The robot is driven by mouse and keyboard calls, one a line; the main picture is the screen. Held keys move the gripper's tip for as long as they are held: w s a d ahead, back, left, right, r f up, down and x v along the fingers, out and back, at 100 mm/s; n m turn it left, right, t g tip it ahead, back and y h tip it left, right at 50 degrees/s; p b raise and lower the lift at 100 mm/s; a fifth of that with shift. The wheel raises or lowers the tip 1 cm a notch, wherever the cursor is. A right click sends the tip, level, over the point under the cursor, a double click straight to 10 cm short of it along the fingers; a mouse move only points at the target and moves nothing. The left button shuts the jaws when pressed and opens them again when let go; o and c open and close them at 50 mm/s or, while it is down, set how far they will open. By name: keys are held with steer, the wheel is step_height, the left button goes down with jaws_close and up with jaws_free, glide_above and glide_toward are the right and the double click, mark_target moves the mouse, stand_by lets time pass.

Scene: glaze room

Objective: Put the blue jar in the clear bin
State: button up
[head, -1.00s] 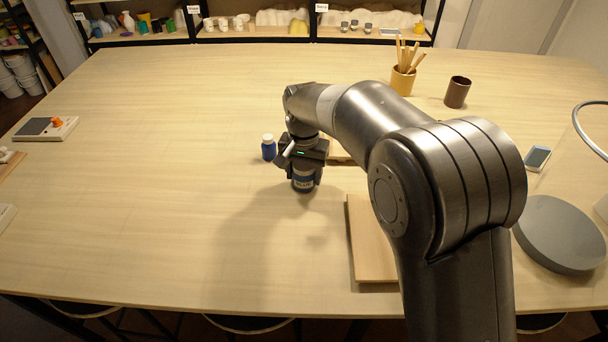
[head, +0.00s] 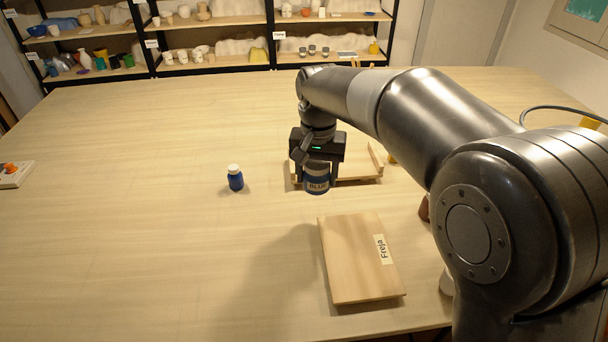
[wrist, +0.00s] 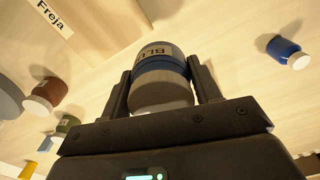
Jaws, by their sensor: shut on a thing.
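My gripper (head: 317,172) is shut on a jar labelled BLUE (head: 317,185), which has a blue band. The jar hangs upright above the table, in front of a low wooden tray. In the wrist view the jar (wrist: 160,62) sits between both fingers, with its pale lid end towards the gripper's palm. A small blue bottle with a white cap (head: 235,180) stands apart on the table to the left, and it also shows in the wrist view (wrist: 285,50). I cannot make out a clear bin in either current view.
A wooden board marked Freja (head: 350,262) lies nearer me. The wooden tray (head: 362,175) is behind the jar. A brown jar (wrist: 50,92) and a dark green one (wrist: 68,124) show in the wrist view. Shelves (head: 215,70) line the back. The left of the table is mostly clear.

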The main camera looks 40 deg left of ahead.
mark_target(321, 163)
steer(key=shift+w+d+r, duration=0.2)
steer(key=shift+d+r, duration=0.1)
steer(key=shift+d, duration=0.1)
step_height(321, 163, up, 20)
steer(key=w+d+m, duration=0.9)
steer(key=w+d, duration=1)
steer(key=w+d+m, duration=0.4)
steer(key=d, duration=0.9)
steer(key=w+d+m, duration=0.5)
steer(key=d, duration=0.8)
step_height(321, 163, down, 27)
steer(key=shift+s+d+f, duration=0.1)
steer(key=shift+s+f, duration=0.05)
steer(key=shift+f, duration=0.05)
steer(key=shift+f, duration=0.1)
steer(key=o, duration=1.1)
steer(key=shift+o, duration=0.2)
